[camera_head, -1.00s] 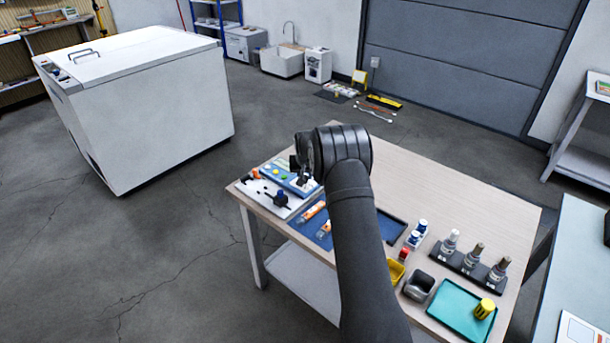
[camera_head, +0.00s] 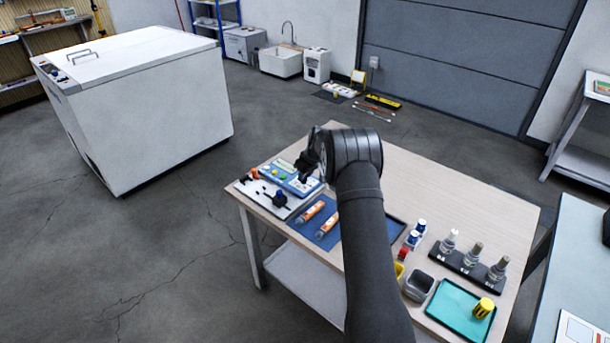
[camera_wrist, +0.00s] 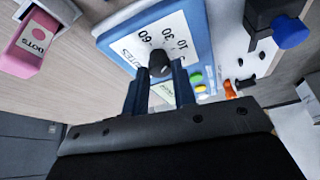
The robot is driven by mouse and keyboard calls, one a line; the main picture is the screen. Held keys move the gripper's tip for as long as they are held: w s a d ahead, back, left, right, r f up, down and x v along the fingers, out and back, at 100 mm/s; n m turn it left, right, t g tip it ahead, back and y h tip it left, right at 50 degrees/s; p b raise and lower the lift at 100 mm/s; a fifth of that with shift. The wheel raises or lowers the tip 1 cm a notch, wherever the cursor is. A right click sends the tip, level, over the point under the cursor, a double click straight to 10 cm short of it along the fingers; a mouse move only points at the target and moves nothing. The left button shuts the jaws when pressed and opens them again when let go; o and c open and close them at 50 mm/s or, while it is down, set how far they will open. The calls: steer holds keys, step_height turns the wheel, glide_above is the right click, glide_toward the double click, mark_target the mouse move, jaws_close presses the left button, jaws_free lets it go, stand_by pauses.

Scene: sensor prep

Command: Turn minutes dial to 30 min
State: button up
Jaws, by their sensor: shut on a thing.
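The minutes dial is a black knob (camera_wrist: 160,63) on a white face printed 10, 30 and 60, set in a blue box (camera_wrist: 118,38). In the wrist view the two dark blue fingers of my gripper (camera_wrist: 161,72) stand on either side of the knob, closed on it. I cannot tell which number the knob's pointer faces. In the head view my gripper (camera_head: 304,166) is over the blue box (camera_head: 283,177) at the table's left end. The knob is hidden there.
A white board (camera_head: 262,197) with a black-and-blue fixture (camera_head: 280,199) lies beside the box. Orange tubes (camera_head: 312,211) lie on a blue mat. A pink box (camera_wrist: 32,45) shows in the wrist view. Bottles in a rack (camera_head: 477,258) and a teal tray (camera_head: 457,310) are at the right.

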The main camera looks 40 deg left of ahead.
steer(key=shift+w+n+g, duration=0.1)
steer(key=shift+n+g, duration=0.3)
steer(key=shift+n, duration=0.6)
steer(key=o, duration=1)
steer(key=v, duration=1.7)
steer(key=shift+r, duration=0.25)
